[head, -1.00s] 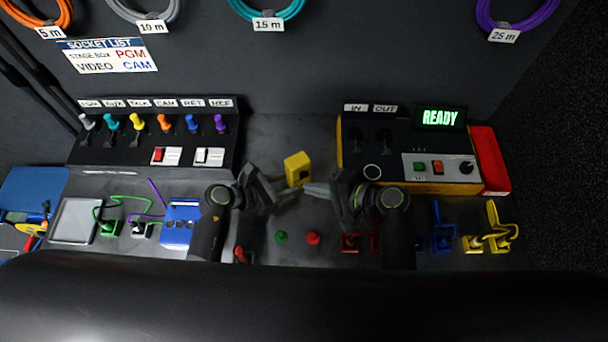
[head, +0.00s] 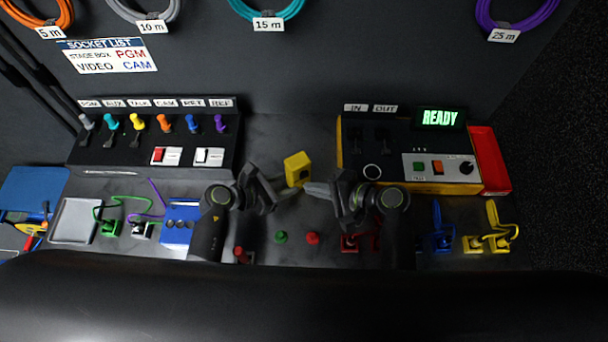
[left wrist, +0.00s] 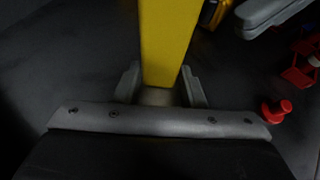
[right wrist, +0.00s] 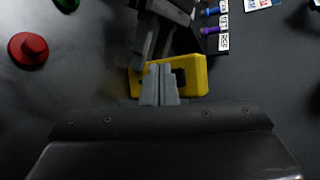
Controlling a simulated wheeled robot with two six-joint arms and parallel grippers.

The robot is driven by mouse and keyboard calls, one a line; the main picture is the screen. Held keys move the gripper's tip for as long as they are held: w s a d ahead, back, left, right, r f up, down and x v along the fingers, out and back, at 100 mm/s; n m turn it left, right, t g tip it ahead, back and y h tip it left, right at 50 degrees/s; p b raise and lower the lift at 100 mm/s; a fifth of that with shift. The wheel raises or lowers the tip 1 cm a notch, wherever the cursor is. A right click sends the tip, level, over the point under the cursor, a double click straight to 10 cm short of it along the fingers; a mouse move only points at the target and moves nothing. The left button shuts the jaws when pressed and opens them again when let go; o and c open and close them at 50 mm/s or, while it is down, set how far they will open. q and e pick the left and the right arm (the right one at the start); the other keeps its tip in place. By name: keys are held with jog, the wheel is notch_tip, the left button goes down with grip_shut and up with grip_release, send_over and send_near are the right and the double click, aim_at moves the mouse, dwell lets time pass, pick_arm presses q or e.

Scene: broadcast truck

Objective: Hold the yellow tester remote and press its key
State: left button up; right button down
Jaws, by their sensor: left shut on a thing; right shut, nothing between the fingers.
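The yellow tester remote (head: 297,169) is held above the middle of the bench by my left gripper (head: 278,186), which is shut on it. In the left wrist view the remote (left wrist: 167,45) stands between the fingers. My right gripper (head: 308,188) is shut and empty, its fingertips at the remote's right side. In the right wrist view the closed fingertips (right wrist: 160,70) overlap the yellow face of the remote (right wrist: 192,78), over its dark area. The key is hidden behind the fingers, and I cannot tell whether they touch it.
A tester box with a green READY display (head: 440,118) stands at right, beside a red bin (head: 490,160). A panel of coloured plugs (head: 150,140) stands at left. Green (head: 281,237) and red (head: 313,238) buttons sit in front, with several coloured connectors around.

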jog(key=shift+w+a, duration=0.1)
jog(key=shift+w, duration=0.05)
jog(key=shift+w+a, duration=0.15)
jog(key=shift+w, duration=0.05)
dwell(0.3)
jog(key=shift+w+a, duration=0.2)
jog(key=shift+w, duration=0.3)
dwell(0.8)
jog(key=shift+s, duration=0.15)
jog(key=shift+s+d, duration=0.45)
jog(key=shift+s, duration=0.3)
jog(key=s, duration=0.1)
jog(key=s+d, duration=0.1)
jog(key=s, duration=0.1)
jog(key=s+d, duration=0.1)
jog(key=shift+s+d, duration=0.15)
jog(key=shift+s, duration=0.05)
